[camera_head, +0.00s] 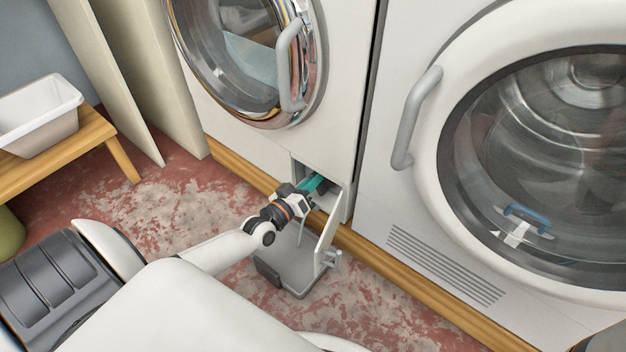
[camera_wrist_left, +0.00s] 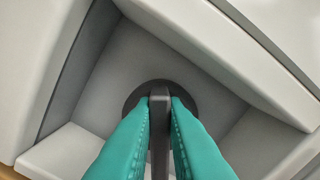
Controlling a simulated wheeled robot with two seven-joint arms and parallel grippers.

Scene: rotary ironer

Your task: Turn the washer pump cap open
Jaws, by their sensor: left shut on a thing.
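The washer pump cap (camera_wrist_left: 160,92) is a dark round cap with a raised bar grip, set in the grey recess low on the left washer. My left gripper (camera_head: 314,184) reaches into this recess in the head view. Its teal fingers (camera_wrist_left: 159,108) are shut on the bar of the cap in the left wrist view, one finger on each side. The bar stands upright in that view. The lower part of the cap is hidden behind the fingers. My right gripper is not in view.
The small pump door (camera_head: 331,222) hangs open just right of my left gripper. A grey tray (camera_head: 288,272) lies on the floor below. The left washer's door (camera_head: 245,50) is above, and another machine (camera_head: 430,230) stands right. A white tub (camera_head: 40,120) sits on a wooden bench.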

